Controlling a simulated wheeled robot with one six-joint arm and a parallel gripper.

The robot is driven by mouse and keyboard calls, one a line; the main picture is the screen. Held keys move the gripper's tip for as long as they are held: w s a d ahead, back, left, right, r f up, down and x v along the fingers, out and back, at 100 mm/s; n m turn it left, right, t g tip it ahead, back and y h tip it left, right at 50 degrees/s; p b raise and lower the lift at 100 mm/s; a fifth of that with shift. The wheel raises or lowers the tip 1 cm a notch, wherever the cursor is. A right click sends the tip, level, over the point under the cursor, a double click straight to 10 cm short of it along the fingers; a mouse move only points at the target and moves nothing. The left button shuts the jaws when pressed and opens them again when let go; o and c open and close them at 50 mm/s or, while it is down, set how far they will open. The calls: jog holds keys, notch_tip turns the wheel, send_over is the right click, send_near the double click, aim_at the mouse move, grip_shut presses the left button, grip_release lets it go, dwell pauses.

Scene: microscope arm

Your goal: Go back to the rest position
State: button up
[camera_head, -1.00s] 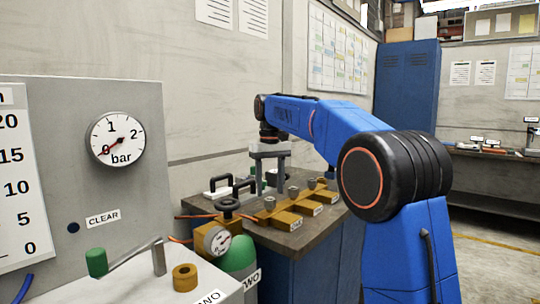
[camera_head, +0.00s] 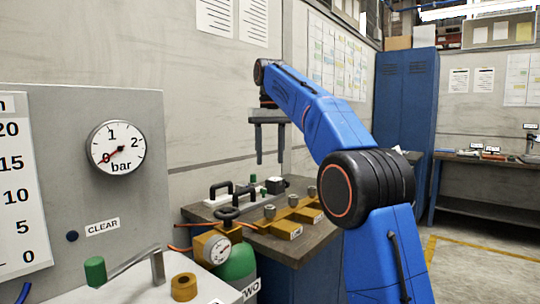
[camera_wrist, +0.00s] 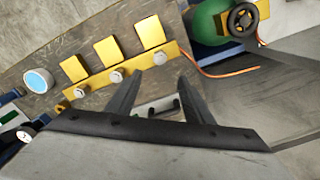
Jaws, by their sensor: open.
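My gripper (camera_head: 270,160) is at the end of my blue arm, raised above the bench on the left of the middle in the head view. Its two fingers point down, apart, with nothing between them. In the wrist view my gripper (camera_wrist: 155,85) also shows both fingers spread and empty. Below it on the bench lies a brass manifold (camera_head: 298,222) with several metal knobs on top. It also shows in the wrist view (camera_wrist: 130,72), beyond the fingertips.
A green cylinder (camera_head: 238,265) with a gauge (camera_head: 213,247) and black handwheel stands at the bench's front. A grey panel with a bar dial (camera_head: 115,147) is at left. Black-handled parts (camera_head: 222,192) sit on the bench's back. A blue cabinet (camera_head: 405,100) stands behind my arm.

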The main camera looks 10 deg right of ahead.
jog(key=shift+s, duration=0.1)
jog(key=s+d+f+t, duration=0.1)
jog(key=s+d+f, duration=0.15)
jog(key=s, duration=0.45)
jog(key=s+d+f+t, duration=0.1)
jog(key=s+f, duration=0.3)
jog(key=s, duration=0.3)
jog(key=s+d+f, duration=0.1)
jog(key=s+f, duration=0.2)
jog(key=s, duration=0.5)
jog(key=s+d+f+t, duration=0.1)
jog(key=s+f, duration=0.9)
jog(key=f, duration=0.3)
jog(key=s+d+f+m+t, duration=0.1)
jog(key=s+f, duration=1)
jog(key=f, duration=0.1)
jog(key=shift+s+d+f+t, duration=0.15)
jog(key=shift+d+f+t, duration=0.2)
jog(key=shift+t, duration=0.05)
